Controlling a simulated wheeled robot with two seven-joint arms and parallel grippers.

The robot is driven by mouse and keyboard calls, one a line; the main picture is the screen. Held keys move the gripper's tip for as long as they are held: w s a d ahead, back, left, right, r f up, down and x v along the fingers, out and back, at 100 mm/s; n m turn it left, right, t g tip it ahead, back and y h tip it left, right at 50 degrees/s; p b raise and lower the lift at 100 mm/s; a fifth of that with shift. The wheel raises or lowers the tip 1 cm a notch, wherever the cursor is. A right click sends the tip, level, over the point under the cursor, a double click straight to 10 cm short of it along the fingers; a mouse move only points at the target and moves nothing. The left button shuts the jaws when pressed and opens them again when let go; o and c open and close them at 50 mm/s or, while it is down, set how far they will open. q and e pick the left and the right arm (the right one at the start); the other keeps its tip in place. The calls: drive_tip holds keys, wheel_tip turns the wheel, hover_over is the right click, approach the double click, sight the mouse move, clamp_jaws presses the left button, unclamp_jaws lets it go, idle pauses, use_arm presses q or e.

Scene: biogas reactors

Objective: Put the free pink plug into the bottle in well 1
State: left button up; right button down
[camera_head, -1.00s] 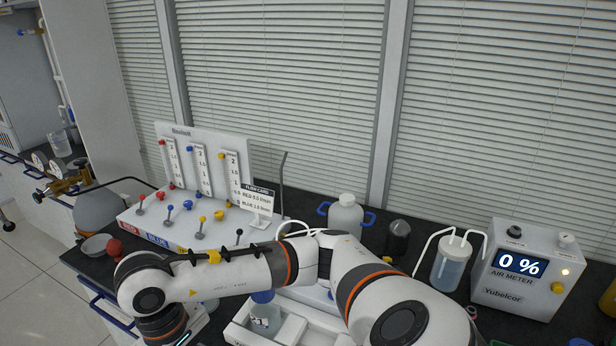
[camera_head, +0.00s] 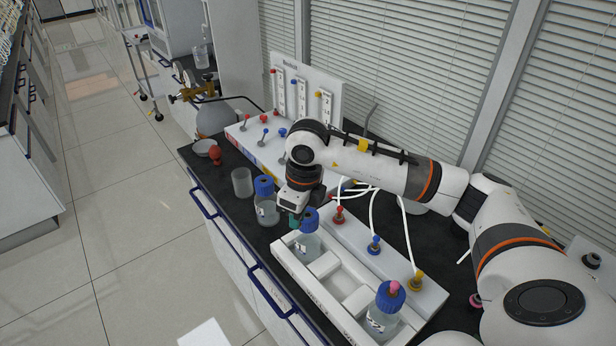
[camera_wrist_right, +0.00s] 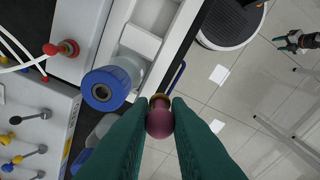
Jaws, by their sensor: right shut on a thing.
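My right gripper (camera_wrist_right: 160,105) is shut on a dark pink plug (camera_wrist_right: 161,123), held between its green fingertips. In the head view the right gripper (camera_head: 295,219) is beside and a little above the blue cap of a bottle (camera_head: 306,246) at the red-fitting end of the white rack. The wrist view shows this blue cap (camera_wrist_right: 109,86) with an open hole in its top; the plug is apart from it, to its right. No well number is readable. A small green-tipped gripper (camera_wrist_right: 289,42), apparently my left, shows far off in the wrist view; its jaws are unclear.
Another blue-capped bottle (camera_head: 388,304) with a pink plug stands at the rack's other end. A loose blue-capped bottle (camera_head: 265,207) and a clear beaker (camera_head: 242,182) stand left of the rack. Red (camera_head: 338,215), blue and yellow fittings with white tubes line the rack's back.

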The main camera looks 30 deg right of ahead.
drive_tip(key=w+d+r+m, duration=0.1)
drive_tip(key=m, duration=0.2)
drive_tip(key=w+d+m+h+p, duration=0.1)
drive_tip(key=m, duration=0.3)
drive_tip(key=w+d+r+m, duration=0.1)
drive_tip(key=d+m, duration=0.1)
drive_tip(key=m, duration=0.2)
drive_tip(key=shift+w+r, duration=0.2)
drive_tip(key=shift+r, duration=0.1)
use_arm(q)
drive_tip(key=shift+s+d+f+b, duration=0.3)
drive_tip(key=shift+s+f+b, duration=0.2)
drive_tip(key=shift+b, duration=0.65)
use_arm(e)
drive_tip(key=shift+w+d+f+m+h, duration=0.1)
drive_tip(key=shift+d+f+m, duration=0.1)
drive_tip(key=shift+f+m, duration=0.45)
drive_tip(key=shift+w+d+f+m+h, duration=0.15)
drive_tip(key=shift+d+f+m, duration=0.2)
drive_tip(key=shift+f, duration=0.55)
drive_tip(key=shift+w+d+f+m+h, duration=0.1)
drive_tip(key=shift+f+m, duration=0.5)
drive_tip(key=shift+f, duration=0.15)
use_arm(q)
drive_tip(key=shift+f, duration=0.1)
drive_tip(key=shift+f+b, duration=0.95)
drive_tip(key=shift+b, duration=0.1)
use_arm(e)
drive_tip(key=shift+f, duration=0.9)
